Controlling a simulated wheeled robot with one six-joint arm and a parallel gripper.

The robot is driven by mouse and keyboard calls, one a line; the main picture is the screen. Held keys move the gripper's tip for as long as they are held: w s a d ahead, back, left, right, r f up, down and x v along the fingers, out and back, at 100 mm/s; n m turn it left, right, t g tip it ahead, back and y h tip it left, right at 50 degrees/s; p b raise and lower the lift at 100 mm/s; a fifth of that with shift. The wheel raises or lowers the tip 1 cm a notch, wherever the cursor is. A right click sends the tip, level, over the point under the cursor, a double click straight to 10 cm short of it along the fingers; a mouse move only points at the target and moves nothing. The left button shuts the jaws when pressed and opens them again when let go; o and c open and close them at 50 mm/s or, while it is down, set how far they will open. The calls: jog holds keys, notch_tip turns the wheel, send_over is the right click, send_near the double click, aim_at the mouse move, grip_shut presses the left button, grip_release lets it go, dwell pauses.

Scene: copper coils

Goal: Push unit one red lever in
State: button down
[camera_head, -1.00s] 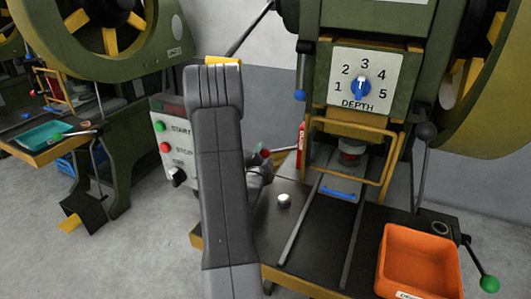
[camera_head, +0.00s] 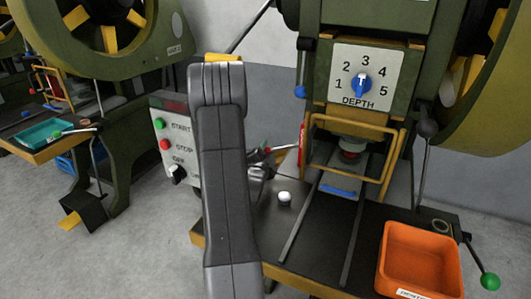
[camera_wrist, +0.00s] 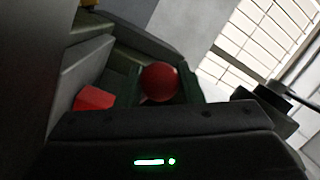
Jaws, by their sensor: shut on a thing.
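Unit one is the dark green press at the right of the head view, with a DEPTH dial (camera_head: 361,84) on its front. Its red lever knob (camera_head: 267,150) shows small at the press's left side, on a thin rod that runs right towards the press. In the wrist view the red ball knob (camera_wrist: 160,82) sits between the green-padded fingers of my gripper (camera_wrist: 160,88). My gripper is shut on the knob. In the head view my grey arm hides part of the gripper.
A control box with START, STOP and OFF (camera_head: 175,145) stands just left of my arm. A yellow guard frame (camera_head: 352,150), a white knob (camera_head: 285,197) and an orange bin (camera_head: 420,258) are at the press table. A second press is at the left.

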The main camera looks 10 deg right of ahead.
aim_at(282, 149)
jog(key=shift+s+d+b, duration=0.7)
jog(key=shift+d+b, duration=0.3)
jog(key=shift+b, duration=0.2)
jog(key=shift+s+d+b, duration=0.7)
jog(key=shift+d+b, duration=0.3)
jog(key=shift+b, duration=0.2)
jog(key=c, duration=1)
grip_release()
jog(key=shift+s+d, duration=0.1)
jog(key=shift+d, duration=0.1)
jog(key=shift+a, duration=0.1)
jog(key=shift+s+a, duration=0.25)
jog(key=shift+s, duration=0.2)
jog(key=b+v, duration=0.1)
jog(key=v, duration=1.1)
jog(key=shift+s, duration=0.35)
